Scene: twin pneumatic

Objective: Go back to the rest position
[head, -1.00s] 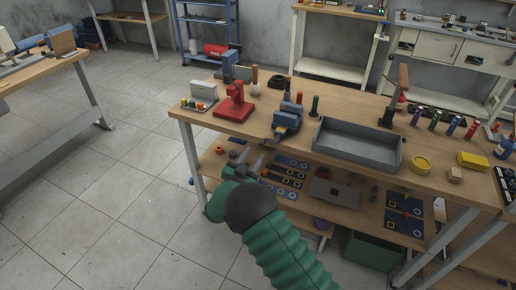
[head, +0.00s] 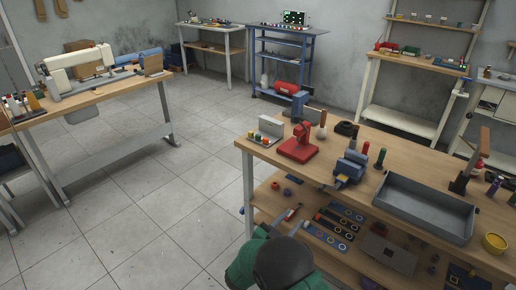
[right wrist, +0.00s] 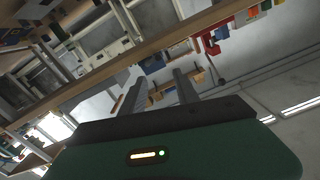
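My right gripper (head: 277,218) is low in the head view, at the end of my green arm, in front of the left end of the wooden workbench (head: 330,150). In the right wrist view my right gripper (right wrist: 160,85) has its two grey fingers apart, with nothing held between them. The bench edge and hanging-looking tools show tilted behind them. My left gripper is in neither view.
The bench carries a red press (head: 298,145), a blue vise (head: 350,167) and a grey tray (head: 425,208). Its lower shelf holds dark panels (head: 340,222). A sewing machine (head: 78,70) stands on the left table. The tiled floor between (head: 150,190) is clear.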

